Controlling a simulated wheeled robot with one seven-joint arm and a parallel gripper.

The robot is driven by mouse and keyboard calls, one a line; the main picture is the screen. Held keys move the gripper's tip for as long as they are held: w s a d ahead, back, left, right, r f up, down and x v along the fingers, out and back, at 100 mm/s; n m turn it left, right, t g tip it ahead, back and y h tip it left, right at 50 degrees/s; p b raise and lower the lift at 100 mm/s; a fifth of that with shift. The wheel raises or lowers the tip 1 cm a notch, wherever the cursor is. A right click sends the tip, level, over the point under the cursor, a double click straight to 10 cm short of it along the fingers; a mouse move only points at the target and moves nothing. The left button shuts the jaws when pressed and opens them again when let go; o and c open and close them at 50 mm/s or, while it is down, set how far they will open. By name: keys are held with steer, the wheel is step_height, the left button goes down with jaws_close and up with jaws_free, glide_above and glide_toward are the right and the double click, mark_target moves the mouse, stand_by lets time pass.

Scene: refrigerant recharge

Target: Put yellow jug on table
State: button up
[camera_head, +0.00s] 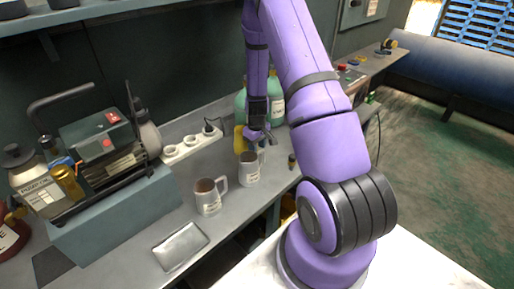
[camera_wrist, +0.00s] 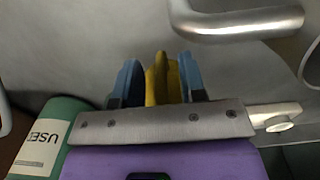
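My gripper (camera_head: 256,138) points down over the workbench (camera_head: 228,209) there. In the wrist view, a narrow yellow part of the jug (camera_wrist: 160,80) sits between the two blue fingers (camera_wrist: 160,85), which appear to press on it from both sides. The rest of the jug is hidden. I cannot tell whether it rests on the bench or hangs just above it.
A mug-like metal handle (camera_wrist: 240,22) is close in the wrist view. Green bottles (camera_head: 276,103) stand behind. A power strip (camera_head: 191,144), pump machine (camera_head: 100,140) and metal tray (camera_head: 181,246) are left.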

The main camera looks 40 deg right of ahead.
step_height(320, 180, up, 11)
steer(key=shift+r, duration=0.1)
steer(key=s+a+r+t, duration=0.1)
steer(key=s+a+r, duration=0.2)
steer(key=a+r, duration=0.55)
steer(key=s+a+r+t, duration=0.2)
steer(key=a+r, duration=0.2)
steer(key=r, duration=0.9)
steer(key=s+a+r+t, duration=0.1)
steer(key=s+a+r, duration=0.4)
steer(key=s, duration=0.4)
steer(key=s+a+r+t, duration=0.1)
steer(key=s+a+r, duration=0.3)
steer(key=s, duration=0.6)
step_height(320, 180, up, 2)
steer(key=shift+s+a+r, duration=0.2)
steer(key=shift+a, duration=0.15)
